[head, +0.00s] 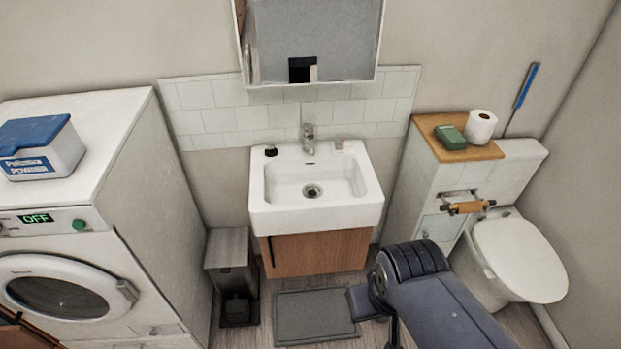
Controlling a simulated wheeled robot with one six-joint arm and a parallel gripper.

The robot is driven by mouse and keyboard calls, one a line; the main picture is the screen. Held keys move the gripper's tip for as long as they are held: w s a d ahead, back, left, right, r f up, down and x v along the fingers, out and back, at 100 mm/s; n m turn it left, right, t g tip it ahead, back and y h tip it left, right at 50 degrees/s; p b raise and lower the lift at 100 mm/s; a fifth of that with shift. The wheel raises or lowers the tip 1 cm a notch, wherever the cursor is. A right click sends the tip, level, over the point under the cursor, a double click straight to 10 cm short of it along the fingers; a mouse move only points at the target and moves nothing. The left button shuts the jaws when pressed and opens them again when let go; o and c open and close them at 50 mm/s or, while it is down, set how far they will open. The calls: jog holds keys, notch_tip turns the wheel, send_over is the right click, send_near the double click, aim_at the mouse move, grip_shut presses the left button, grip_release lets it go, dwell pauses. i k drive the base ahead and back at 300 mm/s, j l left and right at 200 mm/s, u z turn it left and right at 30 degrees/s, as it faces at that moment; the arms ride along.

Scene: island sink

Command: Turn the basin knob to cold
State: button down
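The white basin (270,217) sits on a wooden cabinet against the tiled wall, in the middle of the head view. A metal faucet (309,138) stands at the basin's back edge, over the drain. The knob is too small to make out clearly, and I cannot tell its setting. A small dark item (271,151) sits on the basin's back left corner, and a small pale item is at the back right. My arm shows at the lower right, in front of and below the basin, apart from it. My gripper is not visible.
A washing machine (128,170) with a powder box (50,160) stands at left. A bin (230,262) and a grey mat (312,315) are on the floor. A toilet (519,255) is at right, and a mirror (318,40) hangs above the basin. The space over the basin is clear.

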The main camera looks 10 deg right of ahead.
aim_at(339, 142)
jog(key=i+l+z, duration=0.15)
jog(key=i+z, duration=0.15)
jog(key=i, duration=0.15)
jog(key=i+l+z, duration=0.1)
jog(key=i+z, duration=0.15)
jog(key=i, duration=0.25)
